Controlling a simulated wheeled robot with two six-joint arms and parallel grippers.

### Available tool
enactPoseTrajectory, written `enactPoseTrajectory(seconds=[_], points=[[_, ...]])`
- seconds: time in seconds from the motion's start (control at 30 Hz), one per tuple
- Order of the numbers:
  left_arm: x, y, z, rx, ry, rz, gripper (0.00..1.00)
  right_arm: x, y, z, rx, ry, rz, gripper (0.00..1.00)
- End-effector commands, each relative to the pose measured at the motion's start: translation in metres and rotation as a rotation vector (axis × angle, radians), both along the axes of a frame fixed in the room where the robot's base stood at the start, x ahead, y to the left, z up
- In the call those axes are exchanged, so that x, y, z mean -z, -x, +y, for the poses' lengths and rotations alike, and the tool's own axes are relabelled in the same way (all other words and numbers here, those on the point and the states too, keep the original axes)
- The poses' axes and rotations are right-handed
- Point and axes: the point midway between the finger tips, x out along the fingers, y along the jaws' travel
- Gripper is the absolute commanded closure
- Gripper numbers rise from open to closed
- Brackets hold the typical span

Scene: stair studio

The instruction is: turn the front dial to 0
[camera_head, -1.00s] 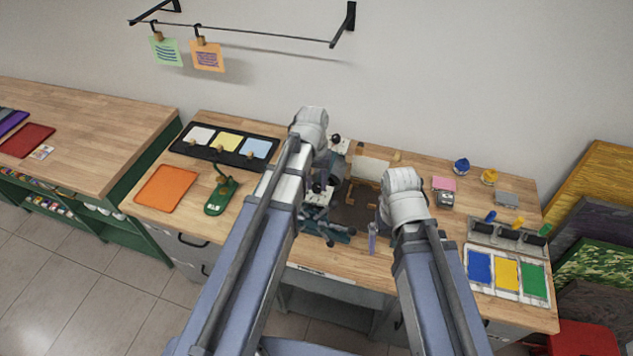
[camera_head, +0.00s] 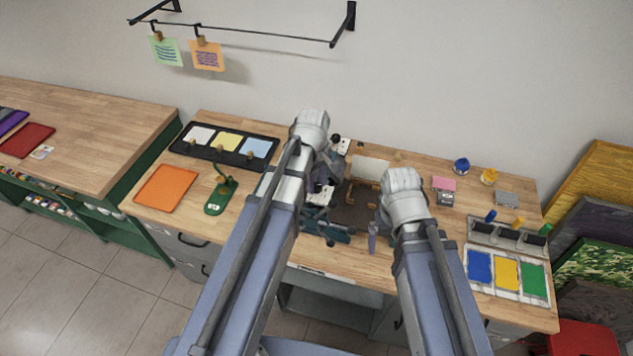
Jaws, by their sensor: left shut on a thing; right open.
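A press-like device with dark green arms (camera_head: 326,232) stands at the middle of the bench, partly hidden by my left arm. A white plate with a dark knob, which looks like the front dial (camera_head: 320,194), sits on its near side. A similar white plate with a black knob (camera_head: 338,143) sits farther back. My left gripper (camera_head: 325,181) is shut at the front dial's knob, mostly hidden by my arm. The dial's marks are too small to read. My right gripper (camera_head: 374,236) is open, low over the bench right of the device.
An orange sheet (camera_head: 167,188), a green stapler-like tool (camera_head: 220,195) and a black tray of cards (camera_head: 226,145) lie to the left. Color pads (camera_head: 507,275), small bottles (camera_head: 461,166) and a pink pad (camera_head: 444,183) are to the right.

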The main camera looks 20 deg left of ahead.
Motion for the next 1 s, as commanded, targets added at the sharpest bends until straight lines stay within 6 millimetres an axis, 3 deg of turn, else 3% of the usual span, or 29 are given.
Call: enactPoseTrajectory(seconds=[0.3,0.87,0.9,1.0], points=[[0.0001,0.0003,-0.0005,-0.112,0.001,0.0,1.0,0.0001,0.0,0.0,0.0,0.0,0.0,0.0],[0.0001,0.0002,-0.0002,-0.136,0.001,0.0,1.0,0.0001,0.0,0.0,0.0,0.0,0.0,0.0],[0.0001,0.0002,-0.0002,-0.136,0.001,0.0,0.6,0.0001,0.0,0.0,0.0,0.0,0.0,0.0],[0.0001,0.0002,-0.0002,-0.135,0.0,0.0,0.49,0.0001,0.0,0.0,0.0,0.0,0.0,0.0]])
